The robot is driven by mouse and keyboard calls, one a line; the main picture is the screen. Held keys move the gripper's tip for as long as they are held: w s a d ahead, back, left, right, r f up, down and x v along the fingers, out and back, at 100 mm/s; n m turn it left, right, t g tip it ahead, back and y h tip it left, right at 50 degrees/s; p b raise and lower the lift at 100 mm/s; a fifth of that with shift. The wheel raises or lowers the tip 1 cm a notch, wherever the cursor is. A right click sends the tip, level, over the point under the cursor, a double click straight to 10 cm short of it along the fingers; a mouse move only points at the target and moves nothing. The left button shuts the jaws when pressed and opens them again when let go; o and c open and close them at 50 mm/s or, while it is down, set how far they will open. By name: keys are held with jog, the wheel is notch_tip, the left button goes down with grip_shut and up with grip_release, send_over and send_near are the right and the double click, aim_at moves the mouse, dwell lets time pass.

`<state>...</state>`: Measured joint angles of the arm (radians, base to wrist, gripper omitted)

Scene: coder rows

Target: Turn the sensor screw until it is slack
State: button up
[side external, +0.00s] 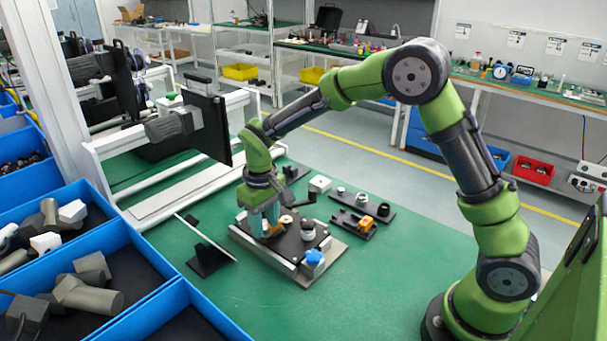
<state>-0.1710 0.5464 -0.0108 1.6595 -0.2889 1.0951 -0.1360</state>
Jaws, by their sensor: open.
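My gripper (264,230) points down over the left part of a black-topped fixture plate (290,243) on the green table. Its fingers are open and reach down near the plate's surface. A small orange part (274,229) shows beside the fingertips; I cannot tell whether they touch it. A round beige part (286,219) sits just right of the fingers. A black and white round part (308,229) and a blue star-shaped knob (314,257) stand further right on the fixture. I cannot make out which part is the sensor screw; the fingers hide some of the plate.
A white block (319,184) stands nearby. A tilted dark panel (207,245) stands left. Blue bins (150,300) fill the left front. The green table (350,290) is clear in front.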

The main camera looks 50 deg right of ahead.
grip_shut()
jog(key=n, duration=0.3)
grip_release()
jog(key=shift+r, duration=2.5)
